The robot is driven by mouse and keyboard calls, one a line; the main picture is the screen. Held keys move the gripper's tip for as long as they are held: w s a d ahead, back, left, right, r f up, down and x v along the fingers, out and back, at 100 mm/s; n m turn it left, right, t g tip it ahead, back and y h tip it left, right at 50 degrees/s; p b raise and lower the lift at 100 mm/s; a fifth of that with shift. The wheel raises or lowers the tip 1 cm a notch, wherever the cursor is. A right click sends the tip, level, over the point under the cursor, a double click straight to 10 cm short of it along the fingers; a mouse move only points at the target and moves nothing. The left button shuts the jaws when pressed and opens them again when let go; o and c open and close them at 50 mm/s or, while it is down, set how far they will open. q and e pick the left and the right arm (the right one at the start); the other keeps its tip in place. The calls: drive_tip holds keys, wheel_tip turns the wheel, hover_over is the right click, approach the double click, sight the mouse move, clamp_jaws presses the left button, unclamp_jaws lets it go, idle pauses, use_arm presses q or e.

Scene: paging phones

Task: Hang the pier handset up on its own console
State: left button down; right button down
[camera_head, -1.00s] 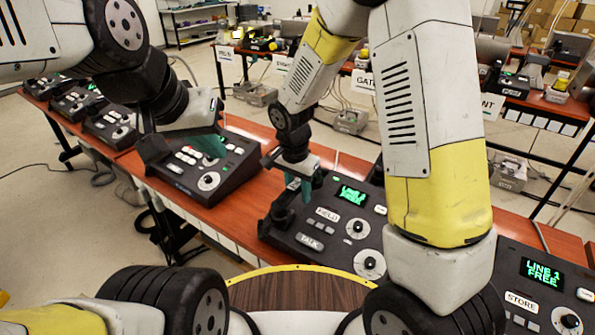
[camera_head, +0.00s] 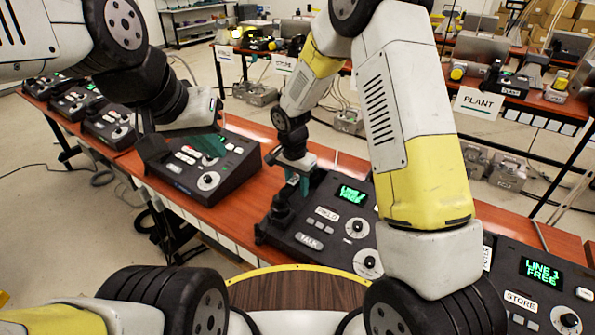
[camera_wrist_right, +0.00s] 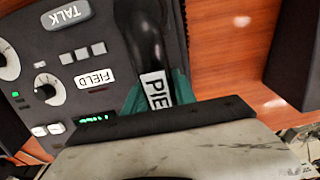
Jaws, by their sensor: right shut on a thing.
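My right gripper (camera_head: 297,182) is shut on a black handset (camera_head: 279,216). In the right wrist view the handset (camera_wrist_right: 146,45) bears a white label reading "PIE", the rest hidden, between the teal fingers (camera_wrist_right: 158,98). The handset is along the left side of a dark console (camera_head: 325,228) labelled FIELD, with a green display and a TALK key. That console also shows in the right wrist view (camera_wrist_right: 75,105). I cannot tell whether the handset rests in a cradle. My left gripper (camera_head: 208,145) is above another console (camera_head: 212,180); its finger opening is unclear. I see no console labelled PIER.
A STORE console (camera_head: 540,285) stands at the right, partly behind my right arm. More consoles (camera_head: 110,125) line the red-brown table (camera_head: 245,222) at the far left. A back table carries labelled devices, including a PLANT sign (camera_head: 480,103).

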sight(295, 179)
drive_tip(key=c, duration=1)
unclamp_jaws()
drive_tip(key=shift+f, duration=0.15)
drive_tip(key=r, duration=0.7)
drive_tip(key=s+r, duration=0.1)
drive_tip(key=r, duration=0.3)
drive_tip(key=shift+a, duration=0.4)
drive_tip(key=shift+s+d+r, duration=0.1)
drive_tip(key=shift+s+r, duration=0.05)
drive_tip(key=shift+r, duration=0.65)
drive_tip(key=s+d+r+n+t+y, duration=0.1)
drive_tip(key=s+d+r+n, duration=0.1)
drive_tip(key=s+d+r, duration=0.3)
drive_tip(key=s+d+r+n+t+y, duration=0.1)
drive_tip(key=s+d+r+n+t, duration=0.1)
drive_tip(key=s+d+r, duration=0.3)
drive_tip(key=s+d+r+n+t+y, duration=0.1)
drive_tip(key=s+r, duration=0.5)
drive_tip(key=s, duration=0.6)
drive_tip(key=shift+d+r+n+t, duration=0.15)
drive_tip(key=shift+d+n+t, duration=0.35)
drive_tip(key=shift+d+n, duration=1.05)
drive_tip(key=shift+d+m, duration=0.35)
